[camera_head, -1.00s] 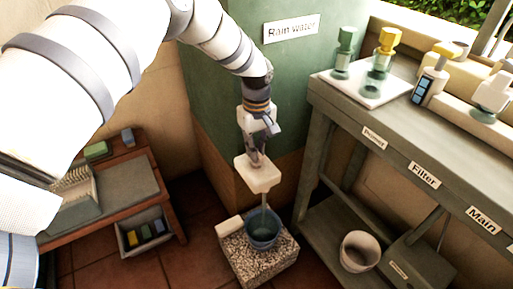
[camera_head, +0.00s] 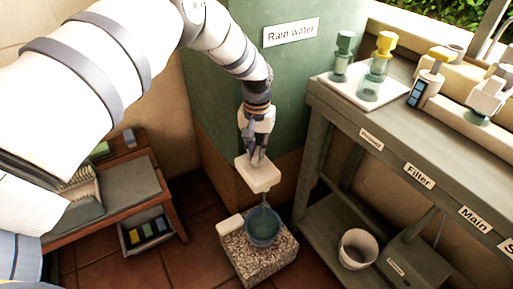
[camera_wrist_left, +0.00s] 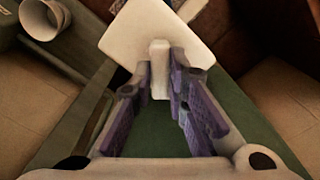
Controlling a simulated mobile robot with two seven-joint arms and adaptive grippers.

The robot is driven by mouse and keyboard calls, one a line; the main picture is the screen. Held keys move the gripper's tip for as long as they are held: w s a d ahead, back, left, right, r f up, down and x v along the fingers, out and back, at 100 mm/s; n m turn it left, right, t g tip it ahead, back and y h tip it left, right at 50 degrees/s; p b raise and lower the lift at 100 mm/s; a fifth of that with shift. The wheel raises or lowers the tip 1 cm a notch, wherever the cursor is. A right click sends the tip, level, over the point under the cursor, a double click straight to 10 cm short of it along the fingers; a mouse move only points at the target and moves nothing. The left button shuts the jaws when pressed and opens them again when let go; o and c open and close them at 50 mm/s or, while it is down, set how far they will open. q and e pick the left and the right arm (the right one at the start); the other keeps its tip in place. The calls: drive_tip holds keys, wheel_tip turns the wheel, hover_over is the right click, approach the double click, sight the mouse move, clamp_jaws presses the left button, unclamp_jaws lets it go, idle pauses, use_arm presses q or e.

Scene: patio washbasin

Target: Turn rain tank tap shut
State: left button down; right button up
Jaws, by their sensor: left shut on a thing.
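The rain tank (camera_head: 290,75) is green with a "Rain water" label. Its pale tap (camera_head: 258,176) juts out low at the front, above a blue-grey bucket (camera_head: 263,242). A thin, greyish line, looking like water, runs from the tap down into the bucket. My left gripper (camera_head: 256,161) reaches down to the tap from above. In the left wrist view, its purple-padded fingers (camera_wrist_left: 160,78) are shut on the tap's small pale handle (camera_wrist_left: 158,56), with the wide tap body (camera_wrist_left: 150,30) beyond. My right gripper is not in view.
The bucket stands on a speckled stone block (camera_head: 265,268). At right is a grey bench (camera_head: 345,115) with bottles on top and a white pot (camera_head: 357,250) on its lower shelf. At left is a low wooden table (camera_head: 165,205) with a tray beneath.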

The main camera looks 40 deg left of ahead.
sight(257, 152)
use_arm(q)
drive_tip(key=m, duration=0.4)
drive_tip(key=shift+m, duration=2.1)
drive_tip(key=c, duration=1.6)
unclamp_jaws()
wheel_tip(257, 152, up, 12)
drive_tip(key=shift+f, duration=0.1)
